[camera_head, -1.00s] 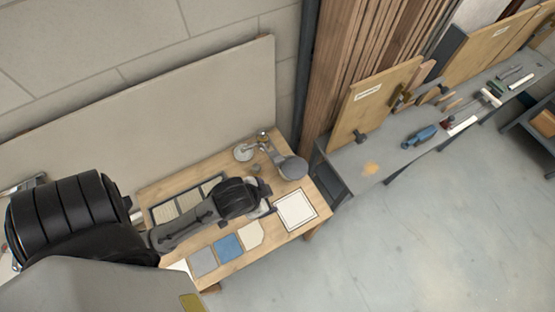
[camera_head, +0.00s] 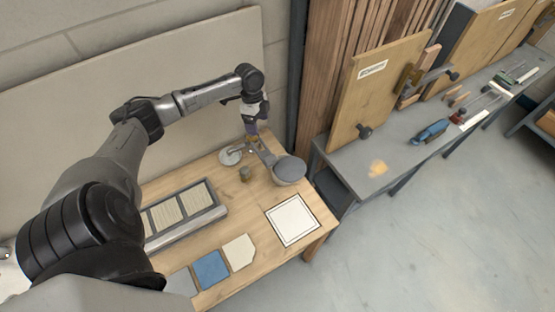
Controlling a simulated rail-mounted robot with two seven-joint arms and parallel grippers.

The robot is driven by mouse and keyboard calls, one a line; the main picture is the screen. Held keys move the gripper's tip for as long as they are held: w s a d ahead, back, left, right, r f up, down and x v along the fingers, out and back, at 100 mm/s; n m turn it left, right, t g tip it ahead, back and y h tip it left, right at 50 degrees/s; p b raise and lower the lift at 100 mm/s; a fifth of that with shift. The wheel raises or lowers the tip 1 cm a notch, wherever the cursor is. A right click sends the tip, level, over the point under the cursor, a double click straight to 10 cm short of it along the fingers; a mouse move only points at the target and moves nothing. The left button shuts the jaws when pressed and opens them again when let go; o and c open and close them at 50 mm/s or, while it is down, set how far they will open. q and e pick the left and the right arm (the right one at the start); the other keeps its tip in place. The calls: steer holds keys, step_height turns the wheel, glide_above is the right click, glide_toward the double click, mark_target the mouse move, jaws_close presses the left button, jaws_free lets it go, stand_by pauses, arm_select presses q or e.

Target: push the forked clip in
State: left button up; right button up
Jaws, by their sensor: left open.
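My left gripper (camera_head: 252,137) points down at the back of the wooden table (camera_head: 258,212). It is just above, or at, a small metal fitting (camera_head: 265,155) between a pale round disc (camera_head: 232,155) and a grey-topped round vessel (camera_head: 289,170). Its fingers are open but tiny here, and I cannot tell whether they touch the fitting. The forked clip cannot be made out; it is too small or hidden by the gripper. My right gripper is not in view.
A small brown cylinder (camera_head: 245,173) stands near the disc. A grey tray (camera_head: 222,212) with ribbed panels, a blue tile (camera_head: 211,270), a cream tile (camera_head: 239,251) and a framed white square (camera_head: 292,220) lie on the table. A wall panel (camera_head: 60,130) rises behind.

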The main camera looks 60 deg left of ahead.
mark_target(270, 158)
arm_select(q)
steer(key=d+f+m, duration=0.2)
steer(key=f, duration=0.2)
steer(key=d+f+m+h, duration=0.1)
steer(key=d+f+m, duration=0.2)
steer(key=f, duration=0.1)
steer(key=d+f+m, duration=0.2)
steer(key=f, duration=0.2)
steer(key=shift+w+d+f+m+h, duration=0.1)
steer(key=shift+d+f+m+h, duration=0.1)
steer(key=shift+m+h, duration=0.15)
stand_by(0.4)
